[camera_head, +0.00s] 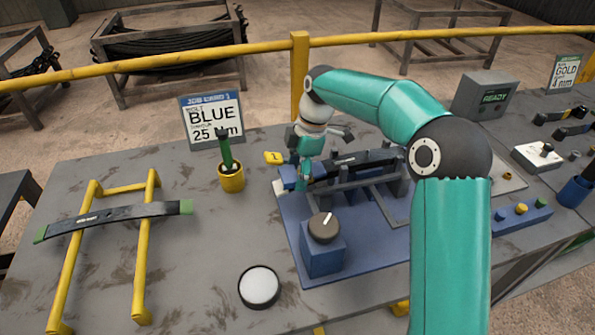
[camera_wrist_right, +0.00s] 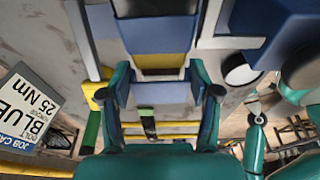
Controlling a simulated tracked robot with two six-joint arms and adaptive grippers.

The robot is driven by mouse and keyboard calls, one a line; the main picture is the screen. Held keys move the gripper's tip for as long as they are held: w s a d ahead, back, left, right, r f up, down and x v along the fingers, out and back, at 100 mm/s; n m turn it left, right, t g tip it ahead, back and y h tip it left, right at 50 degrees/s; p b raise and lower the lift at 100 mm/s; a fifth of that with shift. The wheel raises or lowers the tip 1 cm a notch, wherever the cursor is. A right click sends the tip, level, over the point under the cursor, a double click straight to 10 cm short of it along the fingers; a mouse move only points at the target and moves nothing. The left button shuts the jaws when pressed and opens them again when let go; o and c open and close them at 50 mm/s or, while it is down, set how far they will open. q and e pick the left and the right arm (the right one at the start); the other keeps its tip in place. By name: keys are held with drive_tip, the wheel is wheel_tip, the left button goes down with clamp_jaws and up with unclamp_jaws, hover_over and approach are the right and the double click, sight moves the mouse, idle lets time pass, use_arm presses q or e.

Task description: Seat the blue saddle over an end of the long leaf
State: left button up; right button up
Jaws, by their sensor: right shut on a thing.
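My right gripper (camera_head: 304,182) is at the left end of the bench fixture, shut on the blue saddle (camera_head: 289,176). In the right wrist view a pale blue block, the saddle (camera_wrist_right: 160,93), lies between the fingertips. The dark long leaf (camera_head: 352,162) lies in the fixture and runs right from my gripper. In the right wrist view a dark bar with a yellow band (camera_wrist_right: 162,61), apparently the leaf's end, lies right beside the saddle. I cannot tell whether the saddle is around the leaf or only beside it. My left gripper is not in view.
Another dark leaf with green ends (camera_head: 113,216) rests on a yellow rack (camera_head: 150,240). A yellow cup (camera_head: 231,178) with a green-handled tool, a white-topped button (camera_head: 259,286) and a knob box (camera_head: 322,250) stand nearby.

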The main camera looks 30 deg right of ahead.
sight(292, 173)
drive_tip(key=shift+b+x, duration=0.55)
drive_tip(key=shift+x, duration=0.3)
drive_tip(key=shift+d, duration=0.2)
drive_tip(key=o, duration=1.4)
drive_tip(key=shift+o, duration=0.9)
drive_tip(key=shift+r, duration=0.15)
drive_tip(key=shift+a+p+v, duration=0.25)
drive_tip(key=shift+p+v, duration=0.8)
drive_tip(key=shift+v, duration=0.05)
drive_tip(key=shift+a+p+v, duration=0.25)
drive_tip(key=shift+p+v, duration=0.85)
drive_tip(key=shift+a+p+v, duration=0.25)
drive_tip(key=shift+p+v, duration=0.8)
drive_tip(key=shift+v, duration=0.05)
drive_tip(key=shift+w+r, duration=0.1)
drive_tip(key=shift+r, duration=0.05)
